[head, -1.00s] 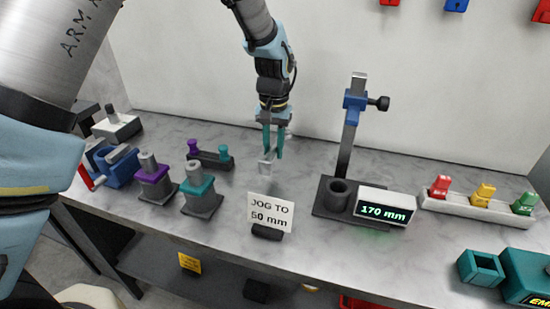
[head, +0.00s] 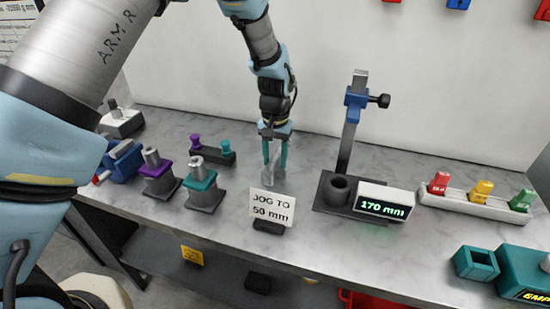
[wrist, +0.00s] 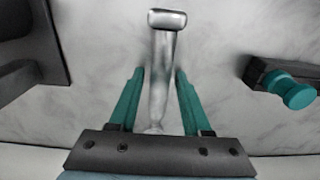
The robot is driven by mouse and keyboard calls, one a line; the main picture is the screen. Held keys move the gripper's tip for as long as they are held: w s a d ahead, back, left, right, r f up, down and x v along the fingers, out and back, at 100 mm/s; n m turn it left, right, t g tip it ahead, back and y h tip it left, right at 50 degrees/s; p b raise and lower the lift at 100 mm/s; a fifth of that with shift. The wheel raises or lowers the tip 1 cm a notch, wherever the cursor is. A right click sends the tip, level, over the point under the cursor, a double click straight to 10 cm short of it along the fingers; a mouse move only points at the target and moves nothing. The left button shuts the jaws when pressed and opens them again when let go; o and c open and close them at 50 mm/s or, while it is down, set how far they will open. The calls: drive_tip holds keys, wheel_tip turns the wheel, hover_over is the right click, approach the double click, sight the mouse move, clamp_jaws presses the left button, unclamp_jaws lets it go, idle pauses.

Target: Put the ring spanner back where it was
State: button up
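The ring spanner (head: 267,181) is a slim silver-grey tool at the bench spot below my gripper, behind the sign. In the wrist view its shaft (wrist: 161,85) runs between my fingers, with a blunt end at the top. Its near end is partly hidden by my gripper. My gripper (head: 275,170) points down with its two teal fingers on either side of the shaft. In the wrist view a narrow gap shows on each side, so the fingers look open and not closed on it. I cannot tell whether the spanner lies flat or tilted.
A sign (head: 271,207) reading "JOG TO 50 mm" stands in front. A gauge stand (head: 345,150) with a "170 mm" display (head: 386,202) is to the right. Purple (head: 158,172) and teal (head: 201,184) fixtures and a dark two-knob rack (head: 213,154) are to the left.

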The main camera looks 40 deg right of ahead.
drive_tip(key=shift+o, duration=0.5)
drive_tip(key=shift+r, duration=0.1)
wheel_tip(320, 180, up, 12)
drive_tip(key=b, duration=0.3)
drive_tip(key=shift+b, duration=0.4)
drive_tip(key=shift+s+d, duration=0.1)
